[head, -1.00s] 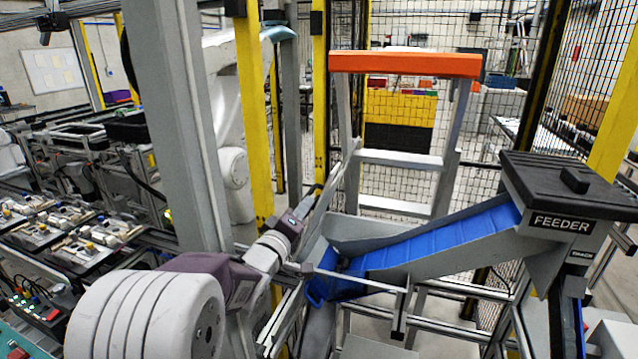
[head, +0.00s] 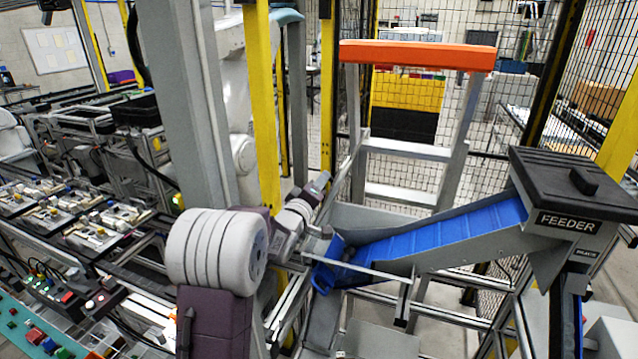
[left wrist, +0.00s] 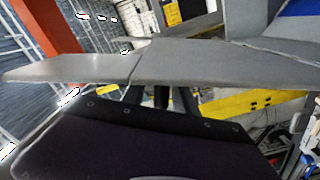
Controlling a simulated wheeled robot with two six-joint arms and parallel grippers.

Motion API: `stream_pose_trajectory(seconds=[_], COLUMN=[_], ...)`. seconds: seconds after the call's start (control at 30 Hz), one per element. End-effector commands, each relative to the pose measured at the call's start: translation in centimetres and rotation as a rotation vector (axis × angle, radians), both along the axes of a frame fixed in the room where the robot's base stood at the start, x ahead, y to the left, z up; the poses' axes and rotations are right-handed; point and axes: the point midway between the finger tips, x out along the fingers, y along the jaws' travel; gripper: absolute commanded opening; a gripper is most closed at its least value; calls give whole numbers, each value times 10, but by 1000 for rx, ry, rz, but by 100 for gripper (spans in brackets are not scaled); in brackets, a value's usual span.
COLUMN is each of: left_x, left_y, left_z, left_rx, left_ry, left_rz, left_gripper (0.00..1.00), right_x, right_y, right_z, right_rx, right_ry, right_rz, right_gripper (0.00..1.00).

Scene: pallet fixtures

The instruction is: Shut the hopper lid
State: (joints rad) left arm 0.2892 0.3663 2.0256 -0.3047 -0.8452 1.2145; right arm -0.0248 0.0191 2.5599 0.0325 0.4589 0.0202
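The black hopper lid (head: 572,184), with a block handle on top, lies over the grey hopper marked FEEDER (head: 566,222) at the right of the head view. It looks flat on the hopper, with no gap showing at its front edge. My left gripper (head: 318,188) is left of the hopper, above the lower end of the blue chute, well apart from the lid and holding nothing that I can see. Its fingers are too small to read there. In the left wrist view my dark wrist body fills the bottom. My right gripper is not in view.
The blue feeder chute (head: 440,238) slopes down left from the hopper. A step ladder with an orange top (head: 418,56) stands behind it. A grey post (head: 182,110) and yellow posts are close to my left arm. Mesh fencing closes the back.

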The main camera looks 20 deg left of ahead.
Motion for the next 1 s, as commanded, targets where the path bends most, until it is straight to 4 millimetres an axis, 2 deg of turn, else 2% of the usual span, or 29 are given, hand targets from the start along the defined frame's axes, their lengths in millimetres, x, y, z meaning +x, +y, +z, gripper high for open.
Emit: stream_pose_trajectory(seconds=[0.03, 0.13, 0.17, 1.0], left_x=[0, 0, 0, 0], left_y=[0, 0, 0, 0], left_z=[0, 0, 0, 1], left_rx=[0, 0, 0, 1], left_ry=[0, 0, 0, -2], left_rz=[0, 0, 0, 0], left_gripper=[32, 4, 0, 0], right_x=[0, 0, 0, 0], right_y=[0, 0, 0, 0], right_z=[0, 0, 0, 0], right_rx=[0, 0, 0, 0], right_ry=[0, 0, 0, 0], right_rz=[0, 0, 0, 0], right_gripper=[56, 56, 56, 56])
